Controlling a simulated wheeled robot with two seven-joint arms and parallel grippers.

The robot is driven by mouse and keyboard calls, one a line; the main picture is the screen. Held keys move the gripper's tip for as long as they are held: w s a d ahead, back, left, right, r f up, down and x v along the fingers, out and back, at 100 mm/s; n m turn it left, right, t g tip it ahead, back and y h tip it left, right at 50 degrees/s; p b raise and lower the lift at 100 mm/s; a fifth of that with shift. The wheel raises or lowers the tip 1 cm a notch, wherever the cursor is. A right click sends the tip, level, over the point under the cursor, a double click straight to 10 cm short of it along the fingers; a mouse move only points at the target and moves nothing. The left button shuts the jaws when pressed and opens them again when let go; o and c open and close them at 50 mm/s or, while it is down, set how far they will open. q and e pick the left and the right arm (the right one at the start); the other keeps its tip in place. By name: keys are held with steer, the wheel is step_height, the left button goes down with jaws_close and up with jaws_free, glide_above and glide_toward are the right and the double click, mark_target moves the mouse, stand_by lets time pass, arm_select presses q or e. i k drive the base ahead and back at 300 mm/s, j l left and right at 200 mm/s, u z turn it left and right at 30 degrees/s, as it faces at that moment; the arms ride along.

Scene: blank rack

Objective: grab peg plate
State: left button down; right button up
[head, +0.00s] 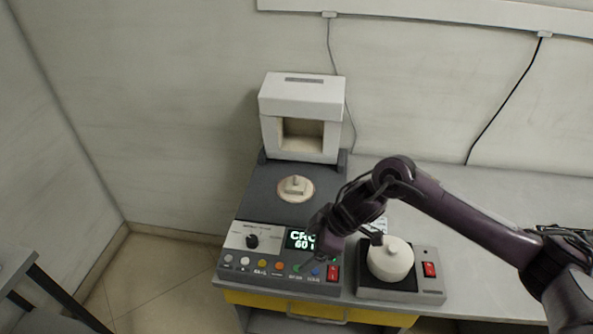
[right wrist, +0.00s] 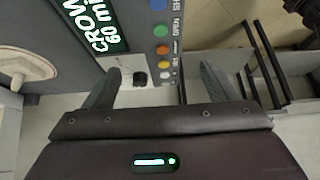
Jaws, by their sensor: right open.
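The peg plate (head: 296,188), a round cream disc with a small raised block on it, lies on the dark top of the furnace unit, in front of its opening. In the right wrist view, a cream disc (right wrist: 22,68) that looks like the peg plate shows at the left edge, outside the fingers. My right gripper (head: 318,240) is over the control panel, in front and to the right of the plate. In the right wrist view, its two fingers (right wrist: 158,78) are spread with nothing between them. My left gripper is not in view.
The white furnace chamber (head: 302,116) stands behind the plate, its front open. The control panel (head: 265,262) has a lit display, knob and buttons. To its right is a small grey device (head: 430,272) with a white round pot (head: 391,260). The bench at the back right is clear.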

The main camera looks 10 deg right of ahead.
mark_target(299, 189)
steer(key=i+l, duration=0.2)
steer(key=i, duration=0.25)
steer(key=i+l, duration=0.2)
steer(key=i, duration=0.25)
